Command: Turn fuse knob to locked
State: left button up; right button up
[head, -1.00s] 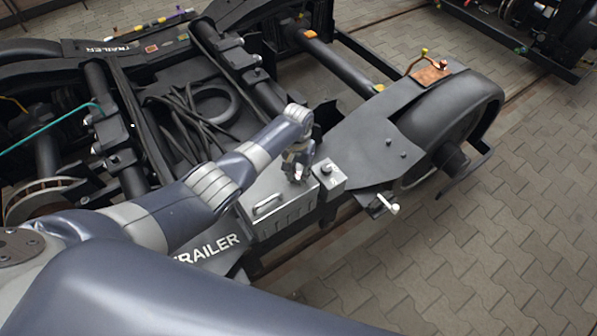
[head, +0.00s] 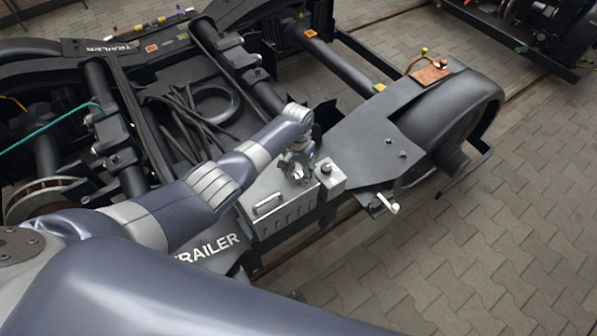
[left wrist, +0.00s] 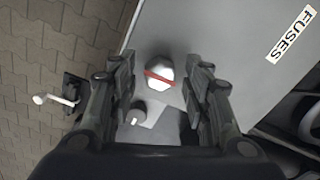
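The fuse knob (left wrist: 159,73) is pale with a red stripe and sits on a grey box face in the left wrist view. My left gripper (left wrist: 157,84) is open, with one finger on each side of the knob. Gaps show between the knob and both fingers, so it is not gripped. A "FUSES" label (left wrist: 291,34) is on the box. My right gripper is not in view.
A small grey box (head: 331,181) with a dark knob (head: 327,168) adjoins the fuse box on the right. A white-tipped lever (head: 392,207) sticks out beyond it. The box handle (head: 268,204) is at left. Open paving (head: 480,260) lies at lower right.

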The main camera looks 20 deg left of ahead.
aim_at(298, 175)
pick_arm(q)
jog(key=shift+r, duration=0.1)
notch_tip(298, 175, up, 12)
dwell(0.8)
jog(key=shift+a, duration=0.1)
dwell(0.3)
